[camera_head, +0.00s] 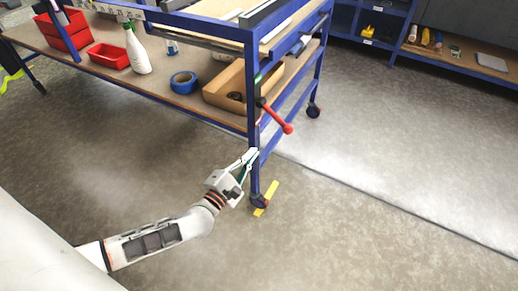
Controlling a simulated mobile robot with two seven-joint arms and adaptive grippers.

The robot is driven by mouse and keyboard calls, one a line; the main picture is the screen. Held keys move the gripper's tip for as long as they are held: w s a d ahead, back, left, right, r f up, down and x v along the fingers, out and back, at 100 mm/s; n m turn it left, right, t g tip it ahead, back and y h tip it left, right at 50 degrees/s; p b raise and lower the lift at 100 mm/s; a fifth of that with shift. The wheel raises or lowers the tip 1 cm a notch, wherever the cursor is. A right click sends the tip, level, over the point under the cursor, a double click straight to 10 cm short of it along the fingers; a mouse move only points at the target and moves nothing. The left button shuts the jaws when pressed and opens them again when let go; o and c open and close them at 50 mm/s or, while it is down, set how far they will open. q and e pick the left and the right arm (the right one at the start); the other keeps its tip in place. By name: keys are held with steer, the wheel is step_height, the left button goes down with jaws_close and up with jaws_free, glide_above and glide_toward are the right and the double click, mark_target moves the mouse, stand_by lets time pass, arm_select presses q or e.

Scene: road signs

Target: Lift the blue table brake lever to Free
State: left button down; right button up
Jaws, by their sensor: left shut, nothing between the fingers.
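The blue table (195,20) stands on casters at the upper left. Its brake lever (278,117) is a red bar on the near corner leg, slanting down to the right to a thick red end. A small green mark (257,79) sits on the leg above the lever's pivot; no lettering is readable there. My left gripper (250,158) is shut and empty. It is beside the same leg, below and to the left of the lever, apart from it; whether it touches the leg I cannot tell. My right gripper is not in view.
The table's lower shelf holds a cardboard box (228,88), blue tape (184,83), a white spray bottle (137,50) and red bins (108,56). A yellow strip (266,197) lies by the near caster. The floor to the right is clear, with blue shelving (400,45) behind.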

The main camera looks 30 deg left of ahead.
mark_target(277, 119)
arm_select(q)
steer(key=w+d+r, duration=0.2)
steer(key=w+d, duration=0.2)
steer(key=w, duration=0.5)
steer(key=shift+r, duration=0.25)
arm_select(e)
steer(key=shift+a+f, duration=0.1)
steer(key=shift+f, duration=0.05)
arm_select(q)
steer(key=shift+d, duration=0.15)
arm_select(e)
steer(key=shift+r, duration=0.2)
